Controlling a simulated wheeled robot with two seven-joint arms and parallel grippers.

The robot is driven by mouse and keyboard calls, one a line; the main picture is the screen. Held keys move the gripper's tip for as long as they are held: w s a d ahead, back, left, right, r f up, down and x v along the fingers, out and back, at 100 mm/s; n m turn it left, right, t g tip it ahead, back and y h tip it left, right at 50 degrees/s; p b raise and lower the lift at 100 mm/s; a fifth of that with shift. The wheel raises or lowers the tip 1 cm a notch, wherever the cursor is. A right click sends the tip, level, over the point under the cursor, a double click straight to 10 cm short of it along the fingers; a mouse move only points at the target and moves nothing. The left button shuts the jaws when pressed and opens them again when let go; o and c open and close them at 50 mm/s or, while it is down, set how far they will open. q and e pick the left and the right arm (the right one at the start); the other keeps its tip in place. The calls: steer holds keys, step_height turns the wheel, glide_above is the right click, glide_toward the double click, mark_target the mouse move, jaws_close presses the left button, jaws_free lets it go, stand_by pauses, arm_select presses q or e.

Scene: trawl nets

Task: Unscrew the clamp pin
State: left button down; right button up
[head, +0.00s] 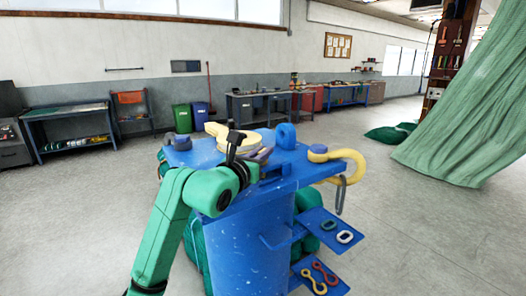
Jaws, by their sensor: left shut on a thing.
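My left gripper (238,147) is over the top of the blue stand, at the end of my green arm. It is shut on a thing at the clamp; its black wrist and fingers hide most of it. I take it to be the clamp pin, but its shape and thread cannot be made out. A yellow rounded part (217,130) lies just behind the gripper. A purple-grey part (263,154) shows just right of the gripper. My right gripper is not in view.
The blue stand (243,255) carries a blue eye (286,135), a yellow hook (352,160) and side shelves (318,222) with small links. Green net (470,110) hangs at the right. Benches (258,106) line the back wall. The floor around is open.

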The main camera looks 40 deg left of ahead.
arm_select(q)
steer(key=c, duration=0.9)
jaws_free()
steer(key=shift+s, duration=0.1)
steer(key=shift+s+f, duration=0.1)
steer(key=shift+s, duration=0.1)
steer(key=b+v, duration=0.4)
steer(key=v, duration=0.3)
steer(key=shift+s+d+f, duration=0.1)
steer(key=shift+s+f, duration=0.05)
steer(key=shift+s, duration=0.05)
steer(key=b+v, duration=0.4)
steer(key=v, duration=0.2)
steer(key=shift+s+r+b, duration=0.2)
steer(key=shift+s+b, duration=0.15)
